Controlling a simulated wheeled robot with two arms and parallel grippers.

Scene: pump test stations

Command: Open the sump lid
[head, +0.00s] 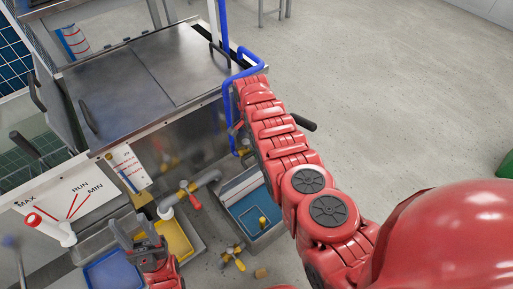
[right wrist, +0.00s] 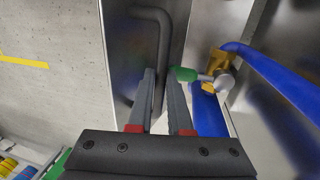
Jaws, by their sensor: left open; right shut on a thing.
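A steel top (head: 150,75) with a seam across it covers the station in the head view. One dark handle (head: 88,118) is at its left and another (head: 220,55) at its right edge. I cannot tell which panel is the sump lid, or whether it is raised. In the right wrist view, my right gripper (right wrist: 160,105) is shut on a dark bar handle (right wrist: 163,45) mounted on a steel panel. In the head view my right arm covers that gripper. My left gripper (head: 136,232) is open and empty, low at the left, above the trays.
Blue hose (head: 240,70) runs beside my right arm and close to the held handle. Yellow (head: 178,240) and blue (head: 112,275) trays, a red-handled valve (head: 194,201) and a level-marked panel (head: 72,196) are below.

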